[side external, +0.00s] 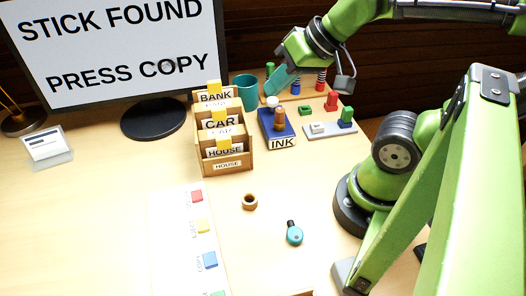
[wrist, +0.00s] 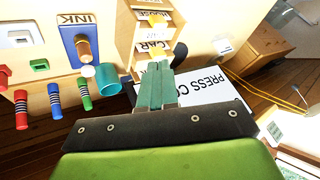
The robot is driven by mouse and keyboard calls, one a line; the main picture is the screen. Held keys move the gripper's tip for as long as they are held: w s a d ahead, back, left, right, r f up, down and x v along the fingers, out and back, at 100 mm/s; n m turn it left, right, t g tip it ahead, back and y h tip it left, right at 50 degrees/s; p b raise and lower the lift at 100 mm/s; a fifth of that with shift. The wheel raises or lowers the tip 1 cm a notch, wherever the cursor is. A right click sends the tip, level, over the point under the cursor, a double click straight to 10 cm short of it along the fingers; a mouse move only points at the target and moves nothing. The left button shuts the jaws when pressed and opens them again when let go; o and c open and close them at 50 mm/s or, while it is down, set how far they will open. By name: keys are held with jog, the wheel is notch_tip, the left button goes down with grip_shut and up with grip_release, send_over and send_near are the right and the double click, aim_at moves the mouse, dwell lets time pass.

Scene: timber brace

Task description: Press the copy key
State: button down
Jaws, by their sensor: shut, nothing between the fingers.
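The copy key (side external: 210,259) is a blue block beside the word COPY on a white strip (side external: 173,240) at the front of the table in the side view. It stands in a row with a red key (side external: 196,196), a yellow key (side external: 202,226) and a green key (side external: 216,293) cut by the frame's edge. The wrist view does not show these keys. My gripper (side external: 272,90) is raised at the back, near the ink pad and teal cup, far from the copy key. Its teal fingers are together and empty in the wrist view (wrist: 153,78).
The monitor (side external: 110,50) reads STICK FOUND, PRESS COPY.

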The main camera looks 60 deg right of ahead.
dwell(0.8)
jog(key=a+f+m, duration=0.5)
jog(key=a+m, duration=0.4)
jog(key=a, duration=0.4)
jog(key=s+a+f+m+y, duration=0.1)
jog(key=a+f+m, duration=0.5)
jog(key=a, duration=0.7)
jog(key=m, duration=0.2)
jog(key=shift+s+f+m, duration=0.15)
jog(key=shift+f+m, duration=0.05)
jog(key=shift+m, duration=0.2)
